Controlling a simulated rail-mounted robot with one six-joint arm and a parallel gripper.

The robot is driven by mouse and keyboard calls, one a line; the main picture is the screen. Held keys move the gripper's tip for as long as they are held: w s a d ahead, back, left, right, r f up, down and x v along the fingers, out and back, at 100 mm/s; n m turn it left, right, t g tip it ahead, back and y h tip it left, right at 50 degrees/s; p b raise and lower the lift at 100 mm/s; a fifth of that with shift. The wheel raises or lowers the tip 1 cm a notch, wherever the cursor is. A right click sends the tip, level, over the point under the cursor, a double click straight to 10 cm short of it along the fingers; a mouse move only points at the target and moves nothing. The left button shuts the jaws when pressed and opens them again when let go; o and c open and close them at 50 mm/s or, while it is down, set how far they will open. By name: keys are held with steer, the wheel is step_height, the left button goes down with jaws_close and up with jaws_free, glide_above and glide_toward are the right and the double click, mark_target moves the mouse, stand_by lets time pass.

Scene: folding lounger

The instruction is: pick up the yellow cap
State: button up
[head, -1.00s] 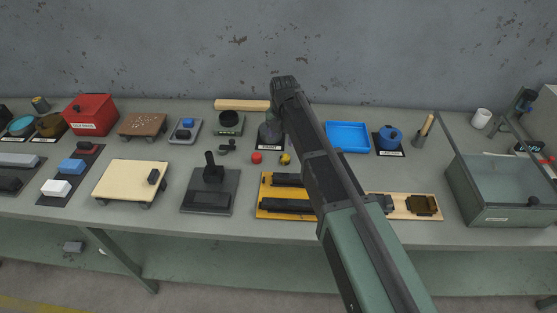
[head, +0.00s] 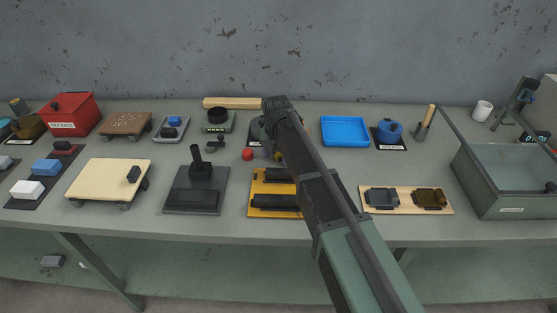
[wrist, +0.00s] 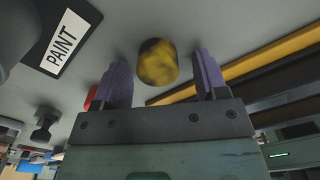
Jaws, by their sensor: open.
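The yellow cap (wrist: 158,62) is a short, mottled yellow-and-dark piece. In the wrist view it shows between the two purple-grey fingers of my gripper (wrist: 160,70), with a visible gap on either side. My gripper is open, and the cap is not held. In the head view a small part of the yellow cap (head: 278,155) shows at the left edge of my arm, which hides the rest of it and my fingers.
A red round piece (head: 247,154) lies left of the cap. A dark container with a PAINT label (wrist: 62,45) stands close by. A yellow board with black blocks (head: 258,202) lies in front. A blue tray (head: 345,132) is to the right.

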steer(key=shift+r, duration=0.1)
steer(key=c, duration=1)
steer(key=shift+r, duration=0.1)
